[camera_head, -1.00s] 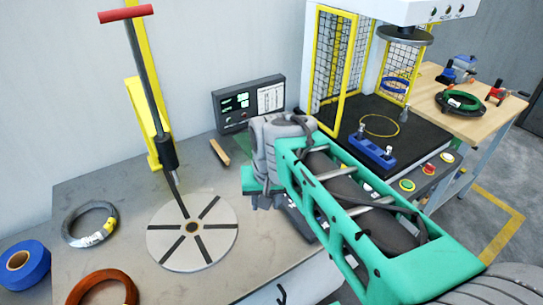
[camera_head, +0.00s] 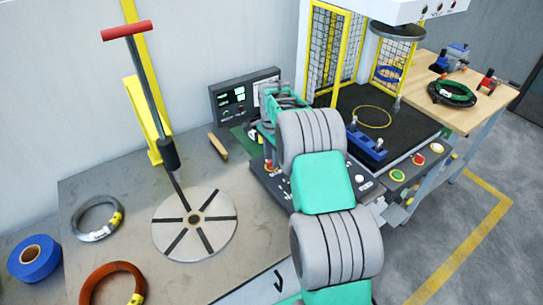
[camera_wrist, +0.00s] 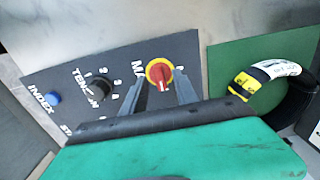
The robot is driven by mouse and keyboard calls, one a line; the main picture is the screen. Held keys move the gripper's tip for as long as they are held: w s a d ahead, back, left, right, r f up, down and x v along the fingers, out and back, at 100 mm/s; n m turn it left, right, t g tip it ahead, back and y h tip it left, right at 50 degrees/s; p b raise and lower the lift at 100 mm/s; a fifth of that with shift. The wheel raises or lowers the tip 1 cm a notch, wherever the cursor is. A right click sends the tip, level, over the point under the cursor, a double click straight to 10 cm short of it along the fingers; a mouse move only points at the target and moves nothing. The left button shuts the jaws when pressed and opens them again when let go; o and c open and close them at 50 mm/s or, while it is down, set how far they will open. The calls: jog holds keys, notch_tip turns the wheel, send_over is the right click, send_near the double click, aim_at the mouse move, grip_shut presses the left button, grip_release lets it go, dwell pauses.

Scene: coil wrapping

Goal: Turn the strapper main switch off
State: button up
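The main switch is a red knob on a yellow disc (camera_wrist: 159,73) on a dark panel (camera_wrist: 125,62) in the wrist view. Its label is partly hidden, with "MA" showing. My gripper (camera_wrist: 166,75) is in front of the panel, its two grey fingers apart, one toward each side of the knob. I cannot tell whether the fingers touch it.
Left of the switch are a black tension knob (camera_wrist: 101,86) and a blue index button (camera_wrist: 53,98). A dark coil with a yellow tag (camera_wrist: 242,84) lies right on a green surface. A round slotted plate (camera_head: 205,240) and a long red-handled lever (camera_head: 148,90) stand left in the head view.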

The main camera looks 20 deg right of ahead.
jog(key=shift+f, duration=0.35)
grip_shut()
dwell(0.4)
